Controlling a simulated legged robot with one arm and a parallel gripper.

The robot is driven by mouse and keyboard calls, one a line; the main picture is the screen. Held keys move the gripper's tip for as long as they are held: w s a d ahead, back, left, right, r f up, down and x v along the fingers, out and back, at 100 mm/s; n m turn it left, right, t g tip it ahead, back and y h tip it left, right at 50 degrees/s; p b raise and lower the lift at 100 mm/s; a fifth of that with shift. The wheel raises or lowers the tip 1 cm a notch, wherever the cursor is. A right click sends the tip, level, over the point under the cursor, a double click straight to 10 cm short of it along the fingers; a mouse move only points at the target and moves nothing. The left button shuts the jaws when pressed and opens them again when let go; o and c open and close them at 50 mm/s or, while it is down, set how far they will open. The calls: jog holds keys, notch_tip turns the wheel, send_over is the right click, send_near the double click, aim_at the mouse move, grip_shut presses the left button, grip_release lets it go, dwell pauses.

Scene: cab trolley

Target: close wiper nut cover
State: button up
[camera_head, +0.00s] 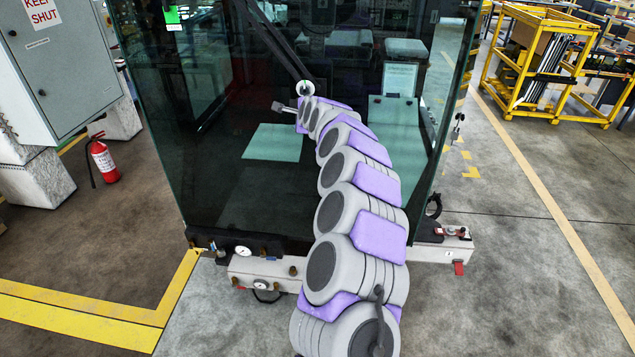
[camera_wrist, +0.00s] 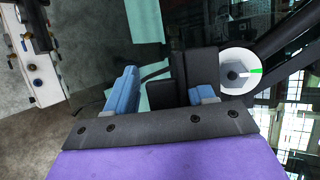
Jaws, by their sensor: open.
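A wiper arm (camera_head: 268,40) runs down the front of the cab glass to a round white disc with a dark centre (camera_head: 306,88). The disc also shows at the right in the wrist view (camera_wrist: 240,72), with a green mark on its edge. My gripper (camera_head: 284,107) is beside the disc, just left of and below it in the head view. In the wrist view my gripper (camera_wrist: 165,82) has its blue fingers apart. Dark blocky shapes show between and behind the fingers; I cannot tell whether one is the nut cover. I cannot make out contact with the disc.
The cab's dark glass (camera_head: 230,150) stands behind my arm. A pale frame (camera_head: 270,270) with small fittings is at its foot. A grey cabinet (camera_head: 60,70) and a red fire extinguisher (camera_head: 103,160) are at left, a yellow trolley (camera_head: 540,65) at right.

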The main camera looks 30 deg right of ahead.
notch_tip(320, 180, down, 5)
jog(key=w+d+n+t+h+b, duration=0.25)
jog(key=n+t+b, duration=0.2)
jog(key=t, duration=0.45)
jog(key=s+a+f, duration=0.2)
jog(key=s, duration=0.7)
jog(key=s+a+f+m, duration=0.1)
jog(key=s+a+f, duration=0.1)
jog(key=s, duration=0.7)
jog(key=shift+s+a+f+g, duration=0.2)
jog(key=shift+g, duration=0.2)
dwell(0.6)
